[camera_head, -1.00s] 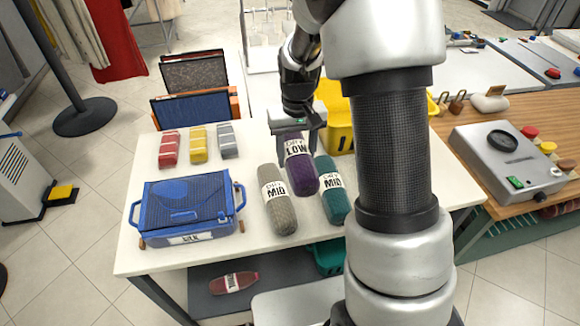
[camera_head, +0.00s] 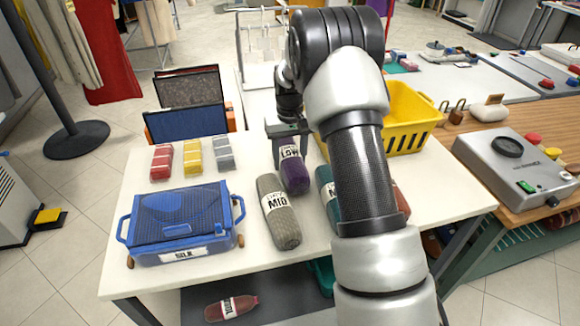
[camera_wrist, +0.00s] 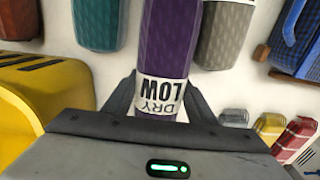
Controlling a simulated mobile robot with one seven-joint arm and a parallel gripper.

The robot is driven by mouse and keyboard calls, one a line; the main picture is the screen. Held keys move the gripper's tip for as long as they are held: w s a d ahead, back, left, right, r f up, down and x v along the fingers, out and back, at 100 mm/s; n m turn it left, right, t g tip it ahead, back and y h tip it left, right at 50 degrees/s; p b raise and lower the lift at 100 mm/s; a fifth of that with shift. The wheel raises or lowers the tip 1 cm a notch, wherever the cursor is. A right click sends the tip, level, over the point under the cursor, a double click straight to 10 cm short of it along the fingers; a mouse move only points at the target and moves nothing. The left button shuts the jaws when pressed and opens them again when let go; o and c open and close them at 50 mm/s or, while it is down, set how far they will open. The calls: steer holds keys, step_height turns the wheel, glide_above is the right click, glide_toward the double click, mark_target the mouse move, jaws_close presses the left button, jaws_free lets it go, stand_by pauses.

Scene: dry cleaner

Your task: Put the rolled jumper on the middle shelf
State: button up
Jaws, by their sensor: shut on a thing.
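My gripper (camera_head: 287,130) is shut on the purple rolled jumper (camera_head: 294,172), its two fingers around the end with the "DRY LOW" label. In the wrist view the purple roll (camera_wrist: 167,40) runs away between the fingers. I cannot tell whether it touches the white table (camera_head: 140,195). A grey roll (camera_head: 279,213) marked "MID" lies in front of it to the left. A teal roll (camera_head: 328,196) lies to its right, partly hidden by my arm. No shelf clearly recognisable as the middle one shows.
A blue case (camera_head: 180,222) stands at the table's front left. Red, yellow and grey small bundles (camera_head: 192,158) lie behind it. A yellow basket (camera_head: 408,120) stands at the back right. A grey device (camera_head: 512,158) is on the wooden counter at right.

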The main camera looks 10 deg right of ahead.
steer(key=shift+f, duration=1.4)
steer(key=shift+f, duration=0.1)
steer(key=o, duration=1.4)
steer(key=shift+c, duration=0.2)
